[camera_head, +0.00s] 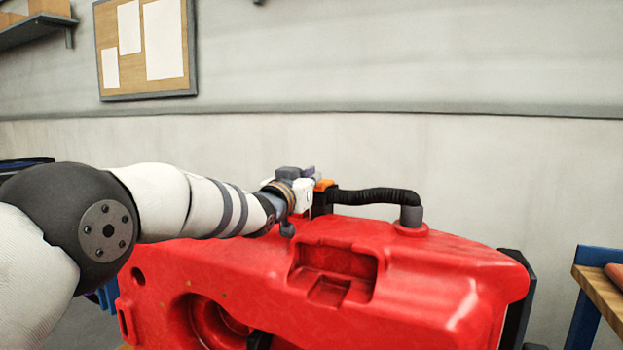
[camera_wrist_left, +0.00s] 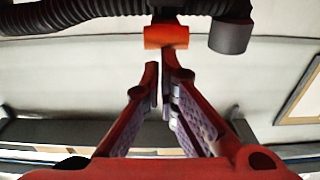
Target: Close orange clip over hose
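The orange clip (camera_head: 324,184) sits at the left end of the black hose (camera_head: 372,196), on top of the red tank (camera_head: 430,275). In the left wrist view the orange clip (camera_wrist_left: 166,37) is just beyond the fingertips, beside the hose (camera_wrist_left: 75,14). I cannot tell whether the clip is around the hose. My left gripper (camera_head: 309,186) is at the clip in the head view and partly covers it. In the wrist view the left gripper's fingertips (camera_wrist_left: 161,74) nearly meet, with nothing between them. My right gripper is out of view.
A grey hose fitting (camera_head: 411,216) stands on the tank's right top. The tank top has a recess (camera_head: 335,268) in front of the hose. A wooden bench (camera_head: 602,290) with a blue frame is at the right. A pin board (camera_head: 147,45) hangs on the wall behind.

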